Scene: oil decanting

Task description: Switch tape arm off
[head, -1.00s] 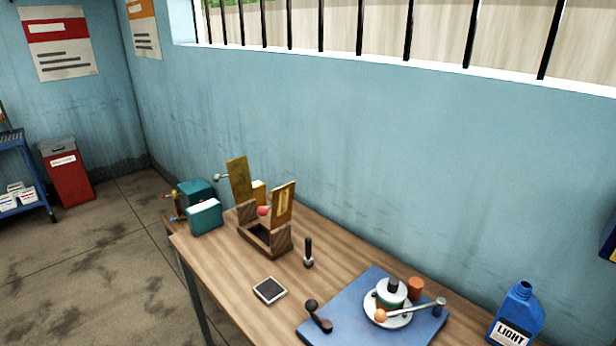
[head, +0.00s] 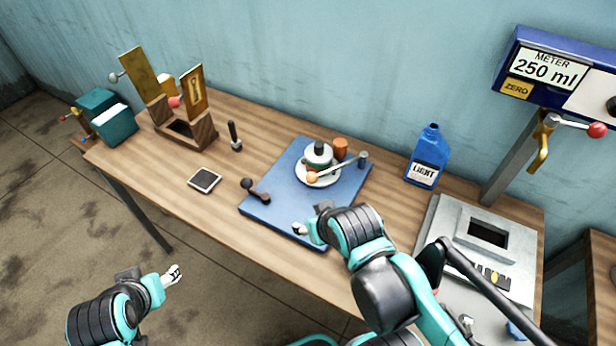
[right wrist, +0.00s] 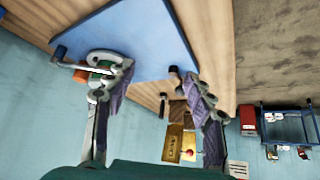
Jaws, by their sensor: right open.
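A blue board (head: 264,205) lies on the table and also shows in the right wrist view (right wrist: 130,35). On it stands a green and white reel (head: 318,165) on a white plate. A dark lever with a round black knob (head: 247,184) sits at the board's left edge. My right gripper (head: 308,228) is open and empty over the board's near edge. My left gripper (head: 172,275) is off the table at lower left; its opening is unclear.
An orange-brown cylinder (head: 341,147) stands behind the reel, and a blue bottle (head: 428,157) to its right. A grey machine (head: 510,228) and meter (head: 545,72) are at right. A black-handled stick (head: 234,135), framed tile (head: 204,180) and wooden holder (head: 196,133) are at left.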

